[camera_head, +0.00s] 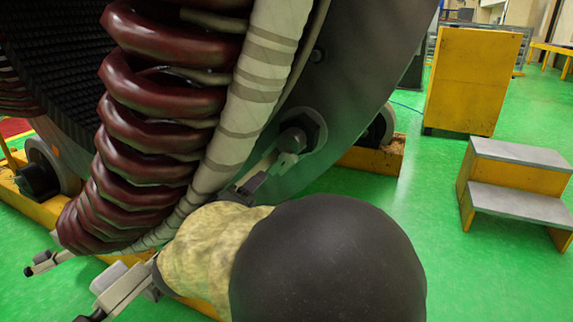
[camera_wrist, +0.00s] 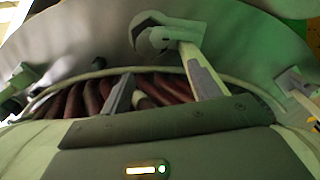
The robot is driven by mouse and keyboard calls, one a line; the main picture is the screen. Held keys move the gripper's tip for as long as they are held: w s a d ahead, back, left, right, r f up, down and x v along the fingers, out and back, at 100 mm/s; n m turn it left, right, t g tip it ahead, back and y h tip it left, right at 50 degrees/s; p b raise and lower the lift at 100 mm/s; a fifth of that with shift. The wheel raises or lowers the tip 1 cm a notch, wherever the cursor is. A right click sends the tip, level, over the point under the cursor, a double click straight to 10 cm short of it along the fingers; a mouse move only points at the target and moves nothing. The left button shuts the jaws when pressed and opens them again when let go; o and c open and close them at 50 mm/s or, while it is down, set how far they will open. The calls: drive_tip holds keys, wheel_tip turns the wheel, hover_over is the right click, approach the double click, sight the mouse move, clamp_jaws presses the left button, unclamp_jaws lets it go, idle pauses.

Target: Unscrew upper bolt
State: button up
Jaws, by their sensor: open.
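A large bolt (camera_head: 295,137) sits in a round recess on the dark grey disc (camera_head: 345,90) of the stator. In the wrist view the bolt (camera_wrist: 168,36) shows as a pale cylinder standing out from its seat, above the centre. My gripper (camera_head: 270,171) is open just below the bolt in the head view. In the wrist view one finger of my gripper (camera_wrist: 157,65) reaches up close to the bolt's underside; the other is lower and to the left. I cannot tell whether a finger touches the bolt. My forearm and wrist hide the lower part of the stator.
Dark red coils (camera_head: 160,95) and a white wrapped ring (camera_head: 255,80) lie close left of my gripper. A yellow support (camera_head: 372,158) stands under the disc. Grey-topped steps (camera_head: 520,180) and a yellow cabinet (camera_head: 470,80) stand right on open green floor.

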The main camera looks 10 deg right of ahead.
sight(285, 161)
drive_tip(key=b+x, duration=0.5)
drive_tip(key=x, duration=1.2)
drive_tip(key=shift+w+d, duration=0.15)
drive_tip(key=shift+d, duration=0.05)
drive_tip(key=shift+c, duration=0.2)
drive_tip(key=shift+f, duration=0.1)
drive_tip(key=c, duration=0.9)
